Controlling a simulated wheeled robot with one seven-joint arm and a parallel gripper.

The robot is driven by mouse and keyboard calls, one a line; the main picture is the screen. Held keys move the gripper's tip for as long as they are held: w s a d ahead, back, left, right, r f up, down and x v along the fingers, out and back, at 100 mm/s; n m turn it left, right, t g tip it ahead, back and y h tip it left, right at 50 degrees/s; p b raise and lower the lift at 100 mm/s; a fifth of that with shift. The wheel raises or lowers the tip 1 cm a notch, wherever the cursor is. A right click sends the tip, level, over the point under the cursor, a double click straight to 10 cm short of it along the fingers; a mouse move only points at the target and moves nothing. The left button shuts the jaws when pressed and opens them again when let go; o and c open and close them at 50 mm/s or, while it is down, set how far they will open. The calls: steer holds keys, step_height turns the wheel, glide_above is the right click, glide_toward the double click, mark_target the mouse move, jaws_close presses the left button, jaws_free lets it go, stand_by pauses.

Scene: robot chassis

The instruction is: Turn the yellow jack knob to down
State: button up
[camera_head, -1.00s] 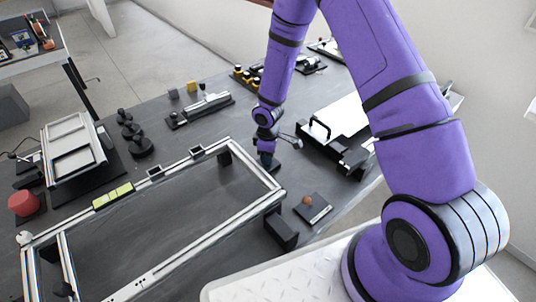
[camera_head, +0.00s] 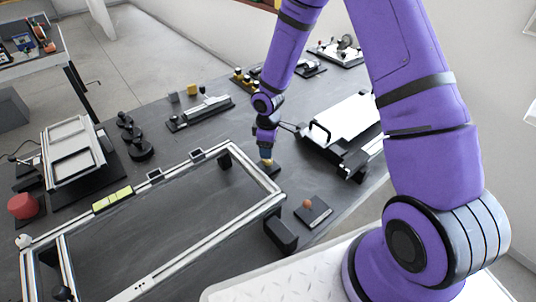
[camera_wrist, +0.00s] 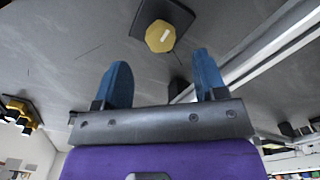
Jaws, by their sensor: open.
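The yellow jack knob (camera_wrist: 160,36) shows in the wrist view as a yellow hexagonal cap on a dark square base. It lies just beyond my fingertips, roughly in line with the gap between them. In the head view a small patch of the yellow knob (camera_head: 268,162) shows right under my gripper (camera_head: 266,152), on a small dark base. My gripper (camera_wrist: 161,60) has its two blue fingers spread apart with nothing between them. The fingers appear apart from the knob. Which way the knob is turned I cannot tell.
A silver rectangular frame (camera_head: 172,268) lies on the dark table, its corner close to the knob. A white device with a black handle (camera_head: 345,122) stands to the right.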

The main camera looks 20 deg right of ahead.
step_height(320, 180, up, 5)
steer(key=shift+r, duration=0.1)
stand_by(0.6)
steer(key=s+d+r+m+t+h, duration=0.1)
steer(key=s+d+r+m, duration=0.15)
steer(key=r, duration=0.55)
steer(key=s+d+r+m+t, duration=0.1)
steer(key=s+r, duration=0.2)
steer(key=r, duration=0.5)
steer(key=s+d+r+m+h, duration=0.1)
steer(key=s+d+r+m, duration=0.15)
steer(key=r, duration=0.55)
steer(key=s+r+m+t+y, duration=0.1)
steer(key=s+r+m, duration=0.1)
steer(key=s+r, duration=0.4)
steer(key=s+r+m+t+y, duration=0.1)
steer(key=s+r, duration=0.5)
steer(key=s, duration=0.9)
steer(key=shift+d+r+m+t, duration=0.25)
steer(key=shift+d+m+t, duration=0.25)
steer(key=shift+m, duration=0.7)
